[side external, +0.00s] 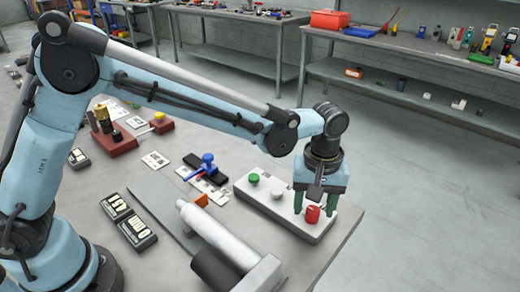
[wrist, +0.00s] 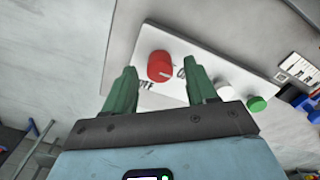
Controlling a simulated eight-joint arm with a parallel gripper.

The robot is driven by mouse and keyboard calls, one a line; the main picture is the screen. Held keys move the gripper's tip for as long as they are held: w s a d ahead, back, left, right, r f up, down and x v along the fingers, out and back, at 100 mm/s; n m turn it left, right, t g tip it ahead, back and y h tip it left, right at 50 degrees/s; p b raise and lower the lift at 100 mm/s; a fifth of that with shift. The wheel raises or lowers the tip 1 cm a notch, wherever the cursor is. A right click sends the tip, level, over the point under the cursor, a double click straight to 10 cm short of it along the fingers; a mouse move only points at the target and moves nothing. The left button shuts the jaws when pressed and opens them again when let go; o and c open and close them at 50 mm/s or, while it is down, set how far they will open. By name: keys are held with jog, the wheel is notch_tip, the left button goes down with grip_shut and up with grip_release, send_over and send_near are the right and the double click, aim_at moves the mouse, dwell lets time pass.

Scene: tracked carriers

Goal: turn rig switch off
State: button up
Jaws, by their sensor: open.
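The rig switch is a red round knob (side external: 312,214) at the near right end of a white panel (side external: 282,222). Partly hidden dark lettering stands on the panel beside each finger. My gripper (side external: 314,209) points down over this end of the panel, its green fingers open. In the wrist view my gripper (wrist: 160,72) has a fingertip on either side of the knob with visible gaps. The height of the tips against the knob is hard to tell.
A green button (side external: 254,178) and a white button (side external: 277,192) sit on the same panel. A grey cylinder fixture (side external: 215,238) lies left of it. A blue-handled clamp (side external: 207,163) and black blocks stand behind. Bare table lies around the panel's right end.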

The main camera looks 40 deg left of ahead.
jog(key=shift+f, duration=0.35)
jog(key=shift+c, duration=0.5)
jog(key=c, duration=1)
jog(key=shift+o, duration=0.2)
